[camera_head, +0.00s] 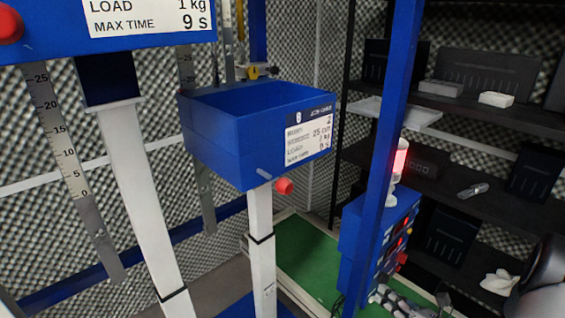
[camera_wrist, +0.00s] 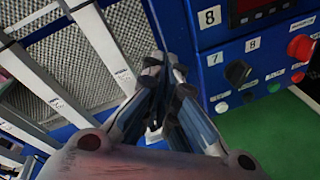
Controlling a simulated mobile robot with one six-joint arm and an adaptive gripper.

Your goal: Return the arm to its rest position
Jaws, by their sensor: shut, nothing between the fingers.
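My gripper (camera_wrist: 164,72) shows in the wrist view with its fingers together and nothing between them. It points toward a blue panel and the patterned foam wall. In the wrist view the blue control panel (camera_wrist: 213,42) stands just right of the fingertips, with labels 7 and 8, a black knob and a red button. I cannot tell whether the fingers touch it. In the head view, part of my arm (camera_head: 545,285) shows at the lower right edge.
In the head view, a blue open box (camera_head: 215,140) on a white post stands centre. A blue upright (camera_head: 385,150) rises beside the blue control box (camera_head: 353,225) with its lit red lamp (camera_head: 400,158). Black shelves (camera_head: 440,180) with small items fill the right. Green floor (camera_head: 310,260) lies below.

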